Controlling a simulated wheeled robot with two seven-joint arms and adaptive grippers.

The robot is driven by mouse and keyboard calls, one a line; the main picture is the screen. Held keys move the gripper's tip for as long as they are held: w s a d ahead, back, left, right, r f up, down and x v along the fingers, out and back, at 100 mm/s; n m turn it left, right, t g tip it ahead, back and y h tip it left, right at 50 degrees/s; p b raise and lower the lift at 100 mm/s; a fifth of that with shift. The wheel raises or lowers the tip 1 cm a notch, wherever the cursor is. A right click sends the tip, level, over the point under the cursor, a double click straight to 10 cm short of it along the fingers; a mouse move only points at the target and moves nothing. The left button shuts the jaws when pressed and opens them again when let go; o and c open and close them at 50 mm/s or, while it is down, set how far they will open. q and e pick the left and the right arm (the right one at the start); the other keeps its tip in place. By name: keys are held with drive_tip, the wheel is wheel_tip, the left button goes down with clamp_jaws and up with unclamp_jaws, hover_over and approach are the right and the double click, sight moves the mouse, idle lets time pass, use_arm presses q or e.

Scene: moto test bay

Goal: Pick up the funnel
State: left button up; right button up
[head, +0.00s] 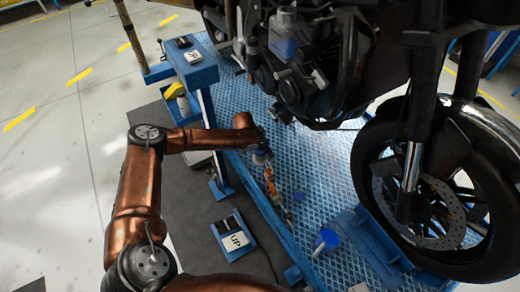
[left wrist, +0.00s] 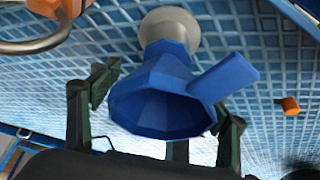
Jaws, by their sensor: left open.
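The blue funnel (left wrist: 165,105) fills the middle of the left wrist view, its wide mouth facing the camera and its flat handle reaching up to the right. A pale grey round piece (left wrist: 172,24) shows behind its far end. My left gripper (left wrist: 168,100) is open, with one dark finger on each side of the funnel. I cannot tell whether either finger touches it. In the head view my left arm reaches over the blue platform, where the gripper (head: 263,153) is small and the funnel is hard to make out. My right gripper is not in view.
A motorcycle with a large front wheel (head: 435,185) stands at the right and overhangs the blue lattice platform (head: 315,165). A blue and white item (head: 326,240) sits near the platform's front edge. An orange piece (left wrist: 290,105) lies right of the funnel. Open floor is at left.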

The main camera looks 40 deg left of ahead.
use_arm(q)
drive_tip(key=shift+c, duration=0.6)
drive_tip(key=c, duration=1)
drive_tip(key=shift+c, duration=0.4)
drive_tip(key=shift+r, duration=0.1)
